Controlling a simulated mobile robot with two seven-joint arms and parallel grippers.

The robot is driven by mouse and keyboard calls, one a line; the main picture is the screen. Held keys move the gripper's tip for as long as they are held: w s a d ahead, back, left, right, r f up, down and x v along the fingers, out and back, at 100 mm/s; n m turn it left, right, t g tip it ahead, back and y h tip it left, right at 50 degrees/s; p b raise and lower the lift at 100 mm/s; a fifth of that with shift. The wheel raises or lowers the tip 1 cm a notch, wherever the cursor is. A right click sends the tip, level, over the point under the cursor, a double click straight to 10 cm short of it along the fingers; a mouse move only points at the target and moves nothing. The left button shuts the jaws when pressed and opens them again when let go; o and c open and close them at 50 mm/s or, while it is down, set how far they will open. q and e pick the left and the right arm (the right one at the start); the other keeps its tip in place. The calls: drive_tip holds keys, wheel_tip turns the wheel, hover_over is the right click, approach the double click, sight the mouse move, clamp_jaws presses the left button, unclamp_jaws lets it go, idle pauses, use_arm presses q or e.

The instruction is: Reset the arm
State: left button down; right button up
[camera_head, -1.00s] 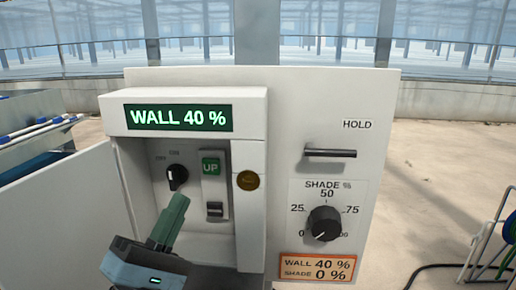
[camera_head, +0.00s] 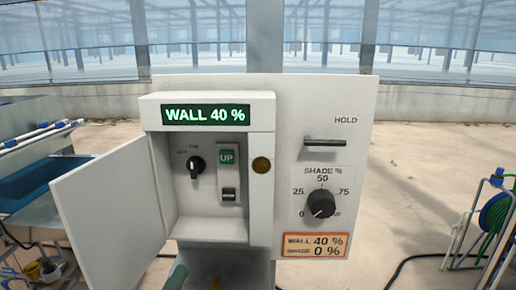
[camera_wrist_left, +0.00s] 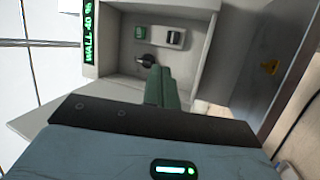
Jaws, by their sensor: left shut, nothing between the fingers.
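A white control panel (camera_head: 366,100) stands in the middle of the head view. Its box on the left has an open door (camera_head: 112,215) and a green display (camera_head: 206,114) reading WALL 40 %. Inside are a black rotary switch (camera_head: 196,164) and a green UP button (camera_head: 227,158) above a small rocker. In the left wrist view the green fingers (camera_wrist_left: 161,87) are together and empty, pointing toward the box, apart from the switch as far as I see. My right gripper is out of view.
Right of the box are a HOLD bar (camera_head: 324,142), a SHADE dial (camera_head: 321,203) and an orange label (camera_head: 314,245) reading WALL 40 %, SHADE 0 %. A green hose reel (camera_head: 494,215) stands at the right, a blue tray bench (camera_head: 35,185) at the left.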

use_arm(q)
drive_tip(key=s+a+f+m+g+y, duration=0.1)
drive_tip(key=s+f+m+g, duration=0.2)
drive_tip(key=f, duration=0.5)
drive_tip(key=s+a+f+m+g+y+p, duration=0.15)
drive_tip(key=s+f, duration=0.25)
drive_tip(key=f, duration=0.4)
drive_tip(key=s+f+m+g+y, duration=0.1)
drive_tip(key=s+f+m+g, duration=0.2)
drive_tip(key=f, duration=0.5)
drive_tip(key=s+a+f+m+g+y, duration=0.1)
drive_tip(key=s+f+m+g, duration=0.1)
drive_tip(key=s+f, duration=0.4)
drive_tip(key=s+a+f+m+g+y, duration=0.1)
drive_tip(key=s+f+m, duration=0.3)
drive_tip(key=s, duration=0.7)
wheel_tip(320, 180, down, 3)
drive_tip(key=shift+s+a+r+g+p, duration=0.2)
drive_tip(key=shift+s+a+g+p, duration=0.1)
drive_tip(key=shift+a+g, duration=0.45)
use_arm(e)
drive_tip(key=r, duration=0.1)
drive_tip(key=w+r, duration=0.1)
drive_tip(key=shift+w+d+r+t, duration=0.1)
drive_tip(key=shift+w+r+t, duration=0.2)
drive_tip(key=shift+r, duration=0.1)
